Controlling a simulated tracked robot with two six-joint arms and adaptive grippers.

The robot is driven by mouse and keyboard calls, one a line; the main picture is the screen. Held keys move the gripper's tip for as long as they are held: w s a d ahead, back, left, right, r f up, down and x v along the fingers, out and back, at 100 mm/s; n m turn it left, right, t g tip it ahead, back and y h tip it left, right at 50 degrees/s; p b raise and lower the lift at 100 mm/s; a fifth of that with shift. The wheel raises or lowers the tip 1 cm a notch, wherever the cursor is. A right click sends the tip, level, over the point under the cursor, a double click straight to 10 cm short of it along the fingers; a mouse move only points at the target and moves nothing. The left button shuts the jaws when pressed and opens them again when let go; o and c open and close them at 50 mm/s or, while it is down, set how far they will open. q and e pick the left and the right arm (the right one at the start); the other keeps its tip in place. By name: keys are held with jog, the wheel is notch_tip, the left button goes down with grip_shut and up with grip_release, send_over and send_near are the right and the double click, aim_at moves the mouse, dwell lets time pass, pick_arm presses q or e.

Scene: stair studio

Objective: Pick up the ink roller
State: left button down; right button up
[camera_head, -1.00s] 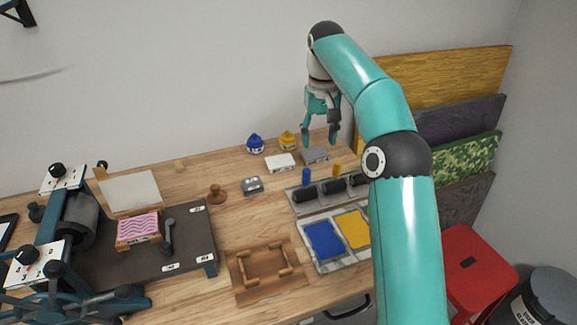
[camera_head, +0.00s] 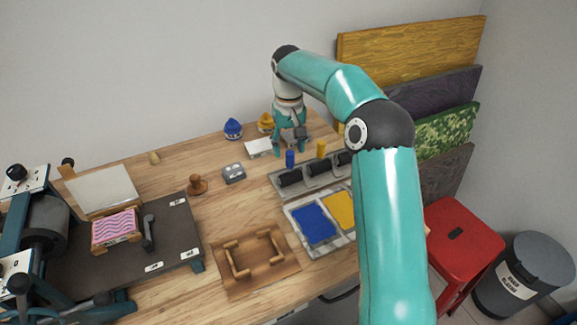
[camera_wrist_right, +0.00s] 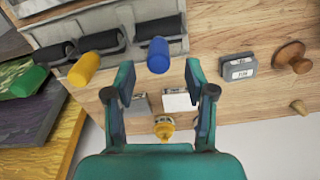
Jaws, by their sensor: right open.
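Ink rollers with black drums lie side by side in a grey rack (camera_head: 284,193). The blue-handled roller (camera_head: 290,177) is at the left of the rack, with the yellow-handled roller (camera_head: 320,166) to its right. My right gripper (camera_head: 291,151) is open and empty above the far side of the rack, close to the blue handle. In the right wrist view, the blue handle (camera_wrist_right: 158,55) appears between the open fingertips (camera_wrist_right: 158,80), apparently without contact. A yellow handle (camera_wrist_right: 84,69) and a green handle (camera_wrist_right: 29,79) stick out beside it. My left gripper is out of view.
A tray (camera_head: 291,212) with blue and yellow ink sits in front of the rack. Blue (camera_head: 233,129) and yellow (camera_head: 266,122) ink containers stand behind. A wooden frame (camera_head: 254,287) and a stamp (camera_head: 197,185) lie left. A red stool (camera_head: 465,236) is at right.

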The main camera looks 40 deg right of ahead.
aim_at(290, 162)
jog(key=shift+s+a+f, duration=0.1)
jog(key=shift+s+f, duration=0.05)
jog(key=shift+f, duration=1.3)
jog(key=shift+s+f, duration=0.15)
jog(key=shift+f, duration=1.25)
grip_shut()
